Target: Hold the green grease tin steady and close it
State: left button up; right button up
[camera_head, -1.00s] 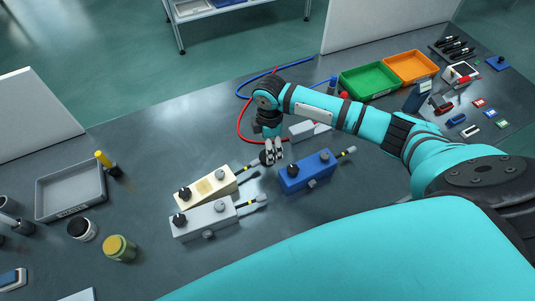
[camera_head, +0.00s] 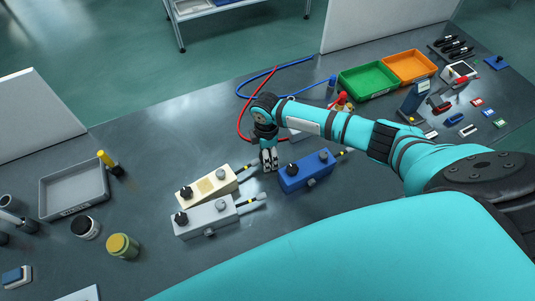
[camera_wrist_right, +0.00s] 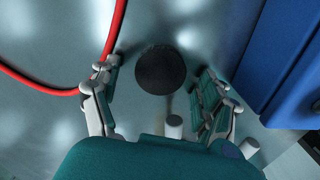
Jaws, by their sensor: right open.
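The green grease tin (camera_head: 122,246) stands upright at the lower left of the table in the head view, with a yellowish top showing. My right gripper (camera_head: 268,160) is far from it, pointing down over the table between the cream and blue boxes. In the right wrist view my right gripper (camera_wrist_right: 160,85) is open, its fingers on either side of a dark round disc (camera_wrist_right: 160,70). I cannot tell whether this disc is the tin's lid. In the head view the gripper hides it. My left gripper is not in view.
Cream (camera_head: 207,186), grey (camera_head: 206,217) and blue (camera_head: 305,171) boxes with knobs lie near the right gripper. A red cable (camera_head: 241,128) curves beside it. A black-capped jar (camera_head: 85,227) and a grey tray (camera_head: 74,190) are close to the tin.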

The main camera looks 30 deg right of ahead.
jog(key=c, duration=0.8)
jog(key=shift+o, duration=0.2)
notch_tip(320, 180, up, 10)
jog(key=b, duration=0.1)
